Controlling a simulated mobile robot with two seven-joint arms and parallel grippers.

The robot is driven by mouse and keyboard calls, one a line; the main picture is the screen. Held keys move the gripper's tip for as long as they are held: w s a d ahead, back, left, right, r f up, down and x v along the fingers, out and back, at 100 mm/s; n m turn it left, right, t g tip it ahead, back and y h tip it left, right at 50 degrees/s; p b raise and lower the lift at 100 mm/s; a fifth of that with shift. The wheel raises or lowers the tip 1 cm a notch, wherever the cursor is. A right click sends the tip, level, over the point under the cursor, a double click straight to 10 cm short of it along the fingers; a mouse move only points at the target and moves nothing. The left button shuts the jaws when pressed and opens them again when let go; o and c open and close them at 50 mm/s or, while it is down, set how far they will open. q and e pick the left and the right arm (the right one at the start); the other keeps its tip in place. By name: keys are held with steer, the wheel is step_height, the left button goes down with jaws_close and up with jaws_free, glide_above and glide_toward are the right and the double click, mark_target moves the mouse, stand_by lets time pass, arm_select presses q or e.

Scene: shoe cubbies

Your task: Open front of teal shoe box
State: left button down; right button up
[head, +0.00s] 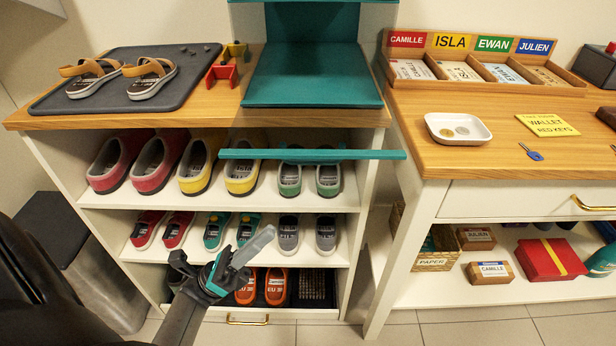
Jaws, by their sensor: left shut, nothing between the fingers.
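The teal shoe box (312,78) is on the wooden top of the shoe cabinet, and its upper part is cut off by the frame. Its flat teal base and darker back show, with no front panel standing across them. A long thin teal panel (375,155) stands out level in front of the upper shelf; I cannot tell how it joins the box. My left gripper (266,236) is shut and empty, low in front of the lower shelves, below the teal panel and apart from it. My right gripper is out of view.
Shoes fill the cabinet shelves, with a brass-handled drawer (248,322) at the bottom. A grey tray with sandals (195,82) and a red-and-yellow item (222,74) sit left of the box. A wooden desk (455,160) stands close on the right.

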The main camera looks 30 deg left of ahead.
mark_target(319, 148)
arm_select(q)
steer(key=a+r+p+x, duration=0.1)
steer(key=a+r+x, duration=0.1)
steer(key=x, duration=1)
steer(key=shift+s+r+p, duration=0.15)
steer(key=shift+s+p, duration=0.15)
steer(key=shift+p, duration=0.1)
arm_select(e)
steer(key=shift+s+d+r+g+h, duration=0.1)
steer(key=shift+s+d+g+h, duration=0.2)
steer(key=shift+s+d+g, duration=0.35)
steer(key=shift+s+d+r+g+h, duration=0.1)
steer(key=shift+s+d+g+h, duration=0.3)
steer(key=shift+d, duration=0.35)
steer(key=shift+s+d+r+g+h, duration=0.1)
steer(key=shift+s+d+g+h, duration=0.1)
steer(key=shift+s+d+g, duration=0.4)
arm_select(q)
steer(key=shift+d, duration=0.15)
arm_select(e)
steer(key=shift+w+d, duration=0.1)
